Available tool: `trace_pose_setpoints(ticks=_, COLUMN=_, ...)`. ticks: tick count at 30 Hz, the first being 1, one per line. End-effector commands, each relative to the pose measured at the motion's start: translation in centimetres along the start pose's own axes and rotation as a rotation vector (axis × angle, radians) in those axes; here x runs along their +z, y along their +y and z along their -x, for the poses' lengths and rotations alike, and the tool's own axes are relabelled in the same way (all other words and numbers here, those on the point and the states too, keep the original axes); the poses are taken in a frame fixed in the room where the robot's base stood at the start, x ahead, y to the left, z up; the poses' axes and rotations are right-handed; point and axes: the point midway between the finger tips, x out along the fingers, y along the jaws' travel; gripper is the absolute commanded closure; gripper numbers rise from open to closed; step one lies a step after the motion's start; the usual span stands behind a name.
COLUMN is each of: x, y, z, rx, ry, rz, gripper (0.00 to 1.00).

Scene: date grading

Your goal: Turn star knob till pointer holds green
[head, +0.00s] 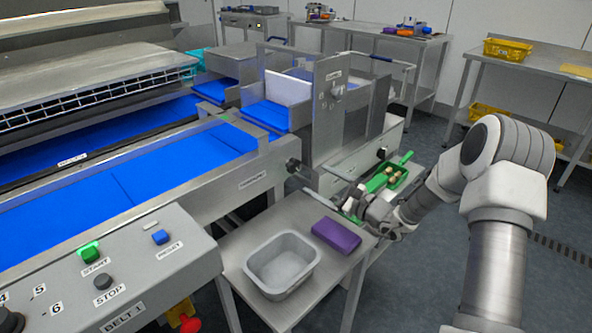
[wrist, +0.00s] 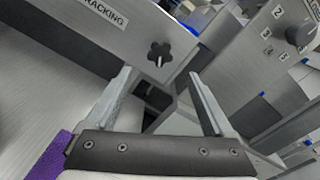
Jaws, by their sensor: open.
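The black star knob (wrist: 159,52) is on the grey side plate, right of the TRACKING label (wrist: 103,10). A small light pin shows at its middle. In the head view the knob (head: 293,166) is at the near right end of the blue belt's frame. My gripper (wrist: 161,74) is open and empty, its two fingers apart with the knob beyond their tips. In the head view my gripper (head: 338,197) is right of and below the knob, apart from it. A small green mark (head: 225,117) is on the belt frame; I cannot make out a pointer there.
A steel side table below my gripper holds a grey tub (head: 283,265) and a purple cloth (head: 336,235). The control panel (head: 130,270) is at front left. A numbered dial (wrist: 300,33) shows at right.

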Motion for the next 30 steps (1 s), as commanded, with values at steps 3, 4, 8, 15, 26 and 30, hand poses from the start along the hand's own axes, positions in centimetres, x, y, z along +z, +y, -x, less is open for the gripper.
trace_pose_setpoints(ticks=3, x=-0.1, y=0.2, z=-2.8, rx=0.002, ry=-0.003, rz=0.0, gripper=0.13)
trace_pose_setpoints(ticks=4, x=-0.1, y=0.2, z=-3.5, rx=0.003, ry=-0.002, rz=0.0, gripper=0.13)
trace_pose_setpoints(ticks=8, x=-0.1, y=0.2, z=-6.0, rx=0.002, ry=-0.002, rz=0.0, gripper=0.13)
trace_pose_setpoints(ticks=15, x=0.0, y=0.1, z=-9.1, rx=0.001, ry=-0.001, rz=0.0, gripper=0.13)
trace_pose_setpoints(ticks=26, x=0.0, y=0.0, z=-9.7, rx=0.0, ry=0.0, rz=-0.001, gripper=0.13)
trace_pose_setpoints(ticks=30, x=0.0, y=0.0, z=-9.7, rx=0.0, ry=0.0, rz=-0.001, gripper=0.33)
